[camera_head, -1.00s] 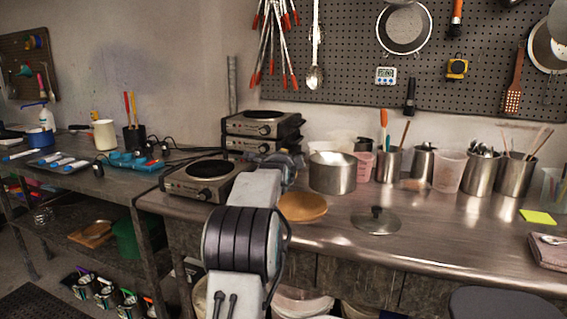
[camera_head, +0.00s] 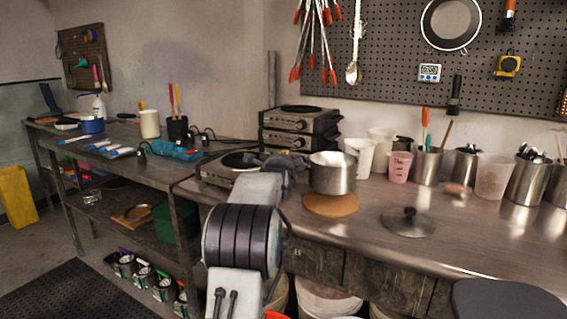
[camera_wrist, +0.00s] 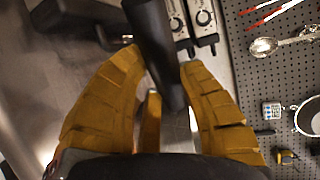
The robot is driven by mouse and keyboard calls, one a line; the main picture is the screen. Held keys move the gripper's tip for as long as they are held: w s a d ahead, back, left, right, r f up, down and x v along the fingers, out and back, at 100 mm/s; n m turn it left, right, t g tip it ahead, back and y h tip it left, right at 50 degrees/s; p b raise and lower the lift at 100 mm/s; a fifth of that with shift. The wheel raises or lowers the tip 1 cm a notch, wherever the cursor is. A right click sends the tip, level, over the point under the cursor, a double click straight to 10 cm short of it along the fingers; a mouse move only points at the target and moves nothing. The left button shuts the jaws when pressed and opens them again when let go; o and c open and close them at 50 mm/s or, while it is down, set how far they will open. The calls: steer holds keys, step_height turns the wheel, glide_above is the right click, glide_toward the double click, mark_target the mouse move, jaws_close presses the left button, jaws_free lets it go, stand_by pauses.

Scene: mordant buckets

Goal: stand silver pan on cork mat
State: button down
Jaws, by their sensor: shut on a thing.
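The silver pan (camera_head: 332,176) is upright in the head view, just right of my gripper (camera_head: 288,163). Its base overlaps the back part of the round cork mat (camera_head: 331,207) in the picture. I cannot tell whether it touches the mat or hangs above it. In the wrist view, the yellow fingers of my gripper (camera_wrist: 160,75) are shut around a black handle (camera_wrist: 155,35). The pan's body does not show clearly there, and my arm hides part of the handle in the head view.
A lid (camera_head: 408,222) lies right of the mat. A white cup (camera_head: 360,157), a pink beaker (camera_head: 399,167) and steel utensil pots (camera_head: 427,167) stand behind. A hot plate (camera_head: 228,165) is left, with stacked burners (camera_head: 298,130) behind. The counter front is clear.

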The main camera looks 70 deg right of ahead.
steer(key=shift+f+b, duration=0.6)
steer(key=shift+f, duration=0.85)
steer(key=shift+a, duration=0.1)
stand_by(0.5)
steer(key=shift+f+b, duration=0.3)
steer(key=shift+b, duration=0.55)
stand_by(0.7)
steer(key=c, duration=0.8)
jaws_free()
steer(key=shift+f, duration=0.45)
steer(key=v, duration=1.2)
steer(key=shift+r, duration=0.3)
steer(key=shift+a, duration=0.1)
